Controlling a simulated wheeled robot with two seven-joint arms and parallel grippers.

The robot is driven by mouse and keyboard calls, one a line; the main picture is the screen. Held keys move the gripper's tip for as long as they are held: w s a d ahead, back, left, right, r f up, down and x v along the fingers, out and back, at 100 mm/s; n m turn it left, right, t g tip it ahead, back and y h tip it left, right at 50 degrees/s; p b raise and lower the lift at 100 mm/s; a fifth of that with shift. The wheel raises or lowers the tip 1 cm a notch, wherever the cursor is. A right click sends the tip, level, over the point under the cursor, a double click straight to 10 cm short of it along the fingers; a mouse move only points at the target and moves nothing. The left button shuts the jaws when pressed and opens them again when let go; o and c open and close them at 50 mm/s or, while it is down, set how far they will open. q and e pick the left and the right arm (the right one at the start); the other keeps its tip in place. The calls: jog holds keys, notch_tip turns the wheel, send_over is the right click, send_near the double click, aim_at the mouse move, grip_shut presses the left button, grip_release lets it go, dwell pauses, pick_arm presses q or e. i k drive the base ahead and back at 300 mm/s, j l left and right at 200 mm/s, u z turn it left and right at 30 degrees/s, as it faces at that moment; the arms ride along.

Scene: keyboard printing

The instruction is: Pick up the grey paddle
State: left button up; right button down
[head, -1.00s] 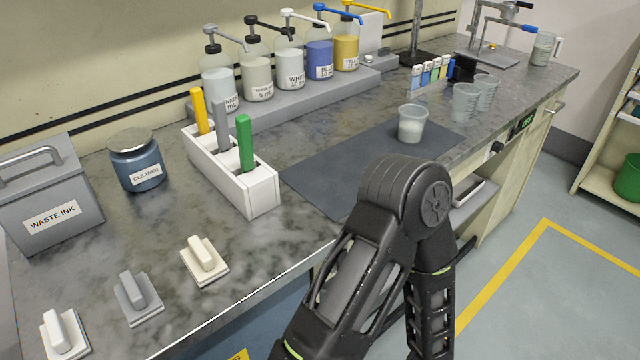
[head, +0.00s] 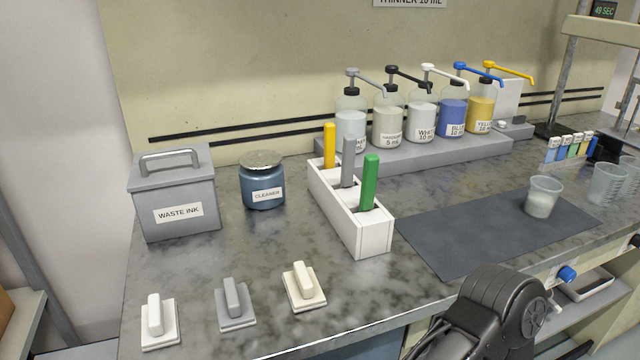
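The grey paddle (head: 348,161) stands upright in the middle slot of a white holder (head: 372,237) on the counter. A yellow paddle (head: 329,146) stands behind it and a green paddle (head: 369,182) in front of it, in the same holder. Only the paddles' handles show; their lower ends are hidden in the holder. One of my arms shows as a dark joint at the bottom right, to the right of the holder and apart from it. Neither gripper is in view.
A waste ink box (head: 175,194) and a cleaner jar (head: 262,181) stand left of the holder. Pump bottles (head: 389,127) stand on a grey riser behind. A dark mat (head: 470,235) with a plastic cup (head: 542,197) lies to the right. Small handled blocks (head: 235,305) line the front edge.

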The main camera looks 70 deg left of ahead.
aim_at(349, 148)
jog(key=u, duration=0.4)
jog(key=l+u, duration=0.15)
jog(key=u, duration=0.3)
jog(key=i+l+u, duration=0.1)
jog(key=u, duration=0.3)
jog(key=l+u, duration=0.1)
jog(key=u, duration=0.35)
jog(key=l+u, duration=0.1)
jog(key=u, duration=0.7)
jog(key=k+l, duration=0.05)
